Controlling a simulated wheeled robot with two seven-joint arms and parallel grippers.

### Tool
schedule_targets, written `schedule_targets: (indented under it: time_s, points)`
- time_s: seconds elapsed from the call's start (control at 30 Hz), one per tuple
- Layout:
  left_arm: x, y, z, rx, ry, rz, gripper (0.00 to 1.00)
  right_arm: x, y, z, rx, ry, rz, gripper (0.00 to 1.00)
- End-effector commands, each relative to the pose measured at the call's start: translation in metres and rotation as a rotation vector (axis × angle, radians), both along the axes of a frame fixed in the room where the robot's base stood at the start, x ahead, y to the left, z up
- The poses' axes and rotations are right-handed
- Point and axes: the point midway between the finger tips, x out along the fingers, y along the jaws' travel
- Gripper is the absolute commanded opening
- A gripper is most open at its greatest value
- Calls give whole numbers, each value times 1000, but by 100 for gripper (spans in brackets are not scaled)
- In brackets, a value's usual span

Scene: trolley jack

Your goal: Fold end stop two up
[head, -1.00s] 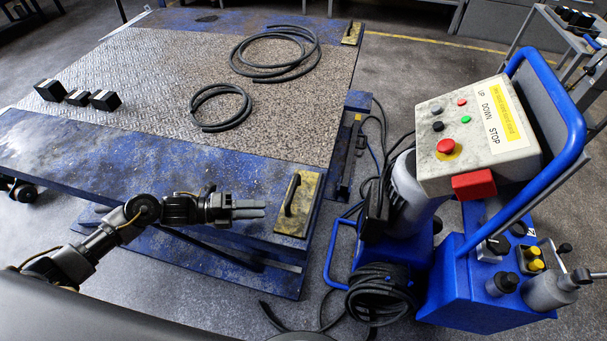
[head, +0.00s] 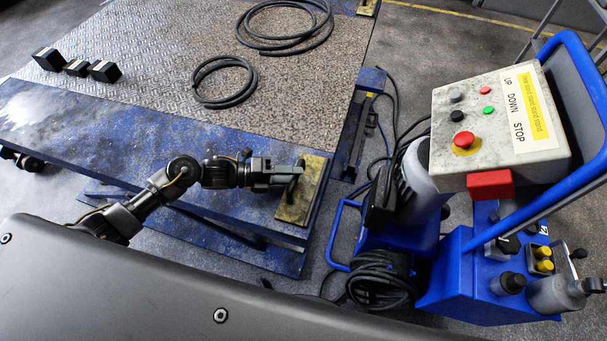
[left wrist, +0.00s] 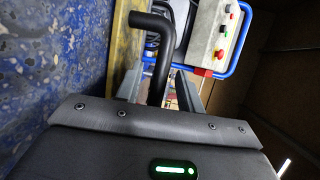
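The near end stop is a worn yellow plate (head: 312,188) with a black bar handle (head: 295,180), lying flat at the near right corner of the blue platform (head: 150,140). My left gripper (head: 287,174) reaches in from the left at the handle. In the left wrist view the black handle (left wrist: 157,62) stands between the two fingers of my left gripper (left wrist: 160,90), with gaps visible beside it, so the gripper looks open around it. The yellow plate (left wrist: 122,45) runs along the left there. A second end stop (head: 367,7) shows at the far right corner. My right gripper is not in view.
A blue trolley unit (head: 470,280) with a control box (head: 495,130) stands right of the platform. Coiled cables (head: 380,280) lie beside it.

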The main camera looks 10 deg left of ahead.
Motion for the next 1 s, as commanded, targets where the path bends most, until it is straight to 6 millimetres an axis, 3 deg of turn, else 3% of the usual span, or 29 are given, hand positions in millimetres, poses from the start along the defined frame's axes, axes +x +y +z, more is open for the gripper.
schedule_targets:
  time_s: [0.2, 0.6, 0.9, 1.0]
  points:
    - [9, -26, -5, -2, -2, 0, 38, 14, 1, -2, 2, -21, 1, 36]
    - [11, -33, -6, 1, -1, 0, 38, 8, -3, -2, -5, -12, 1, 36]
    - [11, -33, -6, 1, -1, 0, 0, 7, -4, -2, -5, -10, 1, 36]
    - [11, -33, -6, 1, -1, 0, 0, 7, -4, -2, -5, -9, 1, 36]
